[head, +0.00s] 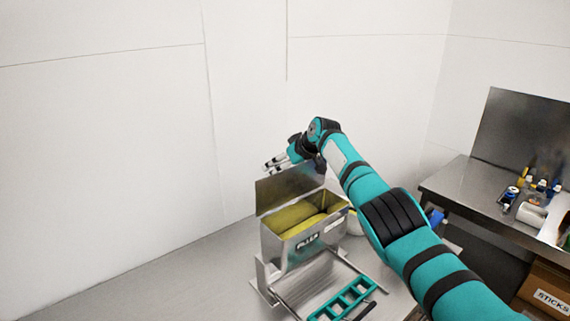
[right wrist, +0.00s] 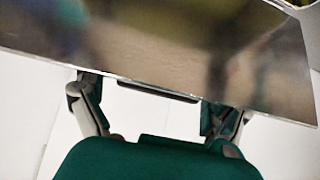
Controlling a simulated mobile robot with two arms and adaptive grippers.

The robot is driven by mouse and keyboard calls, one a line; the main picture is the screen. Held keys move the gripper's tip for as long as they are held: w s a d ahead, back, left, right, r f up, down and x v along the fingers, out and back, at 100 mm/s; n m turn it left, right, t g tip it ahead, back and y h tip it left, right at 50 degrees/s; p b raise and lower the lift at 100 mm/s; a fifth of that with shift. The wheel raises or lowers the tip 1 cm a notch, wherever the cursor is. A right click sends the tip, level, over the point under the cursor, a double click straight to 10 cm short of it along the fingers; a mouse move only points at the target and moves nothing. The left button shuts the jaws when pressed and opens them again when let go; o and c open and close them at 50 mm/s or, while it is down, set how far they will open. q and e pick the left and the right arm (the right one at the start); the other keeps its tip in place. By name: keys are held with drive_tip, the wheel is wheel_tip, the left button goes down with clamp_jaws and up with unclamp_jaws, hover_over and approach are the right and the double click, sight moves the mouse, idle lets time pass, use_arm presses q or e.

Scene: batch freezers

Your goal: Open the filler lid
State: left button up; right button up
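The metal filler (head: 300,243) stands on the counter, its top open and yellow filling (head: 300,215) showing inside. Its lid (head: 288,190) is raised, standing up along the back of the box. My right gripper (head: 268,167) is just above and behind the lid's upper edge, fingers pointing left. In the right wrist view the shiny lid (right wrist: 170,55) fills the upper part, and my right gripper (right wrist: 150,97) has its fingers spread wide with a dark strip at the lid edge between them. Whether the fingers touch the lid is unclear. My left gripper is not in view.
A teal mould (head: 345,298) lies in front of the filler. A white round container (head: 354,224) is partly hidden behind my right arm. A steel side table (head: 480,192) with bottles and a box labelled STICKS (head: 548,297) are at right. The counter left of the filler is clear.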

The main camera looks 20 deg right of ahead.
drive_tip(key=shift+a+f, duration=0.1)
drive_tip(key=shift+f, duration=0.05)
drive_tip(key=shift+s+r, duration=0.2)
drive_tip(key=shift+r, duration=0.4)
drive_tip(key=v, duration=1.1)
drive_tip(key=shift+s+d+f, duration=0.1)
drive_tip(key=shift+d, duration=0.1)
